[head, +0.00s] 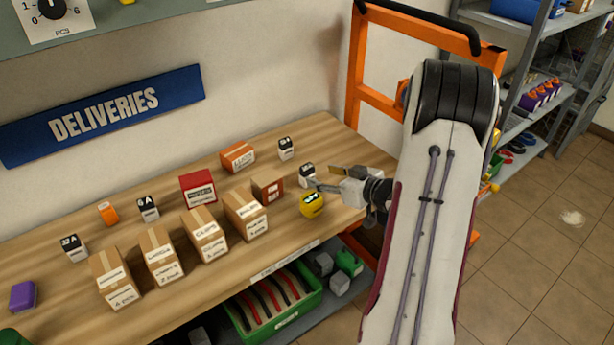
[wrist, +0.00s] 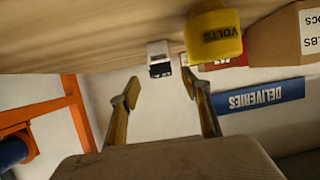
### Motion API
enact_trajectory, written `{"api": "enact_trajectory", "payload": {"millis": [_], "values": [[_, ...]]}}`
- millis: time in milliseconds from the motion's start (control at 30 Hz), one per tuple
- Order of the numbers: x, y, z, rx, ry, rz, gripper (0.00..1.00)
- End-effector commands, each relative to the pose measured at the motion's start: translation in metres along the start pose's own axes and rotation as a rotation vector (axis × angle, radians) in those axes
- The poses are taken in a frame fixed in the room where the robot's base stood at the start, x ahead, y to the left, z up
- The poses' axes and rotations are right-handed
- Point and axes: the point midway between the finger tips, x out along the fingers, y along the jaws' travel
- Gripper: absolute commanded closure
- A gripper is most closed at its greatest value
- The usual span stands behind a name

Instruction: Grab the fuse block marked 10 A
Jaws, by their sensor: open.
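Several white fuse blocks with black tops stand on the wooden bench. One block (head: 307,175) is right by the fingertips of my gripper (head: 326,177); another block (head: 286,148) stands farther back. Two more blocks, one (head: 148,208) at centre left and one marked 32 A (head: 73,247), stand toward the left. I cannot read the other marks surely. In the wrist view my gripper (wrist: 160,88) is open and empty, with a white-and-black block (wrist: 159,58) ahead between the finger lines, apart from them. I cannot tell which bench block that is.
A yellow VOLTS item (head: 312,205) stands close to the gripper, and shows in the wrist view (wrist: 213,38). Cardboard boxes (head: 245,215), a red box (head: 198,189) and an orange box (head: 238,156) crowd the middle. An orange frame (head: 355,80) rises behind the bench's right end.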

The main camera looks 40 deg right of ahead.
Motion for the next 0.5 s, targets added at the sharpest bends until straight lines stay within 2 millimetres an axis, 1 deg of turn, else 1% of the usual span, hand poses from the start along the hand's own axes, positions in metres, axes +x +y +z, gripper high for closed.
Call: {"api": "enact_trajectory", "payload": {"millis": [300,500], "values": [[0.022,-0.001,0.0,-0.001,-0.001,-0.001,0.53],[0.025,0.0,0.0,0.0,-0.001,0.0,0.53]]}}
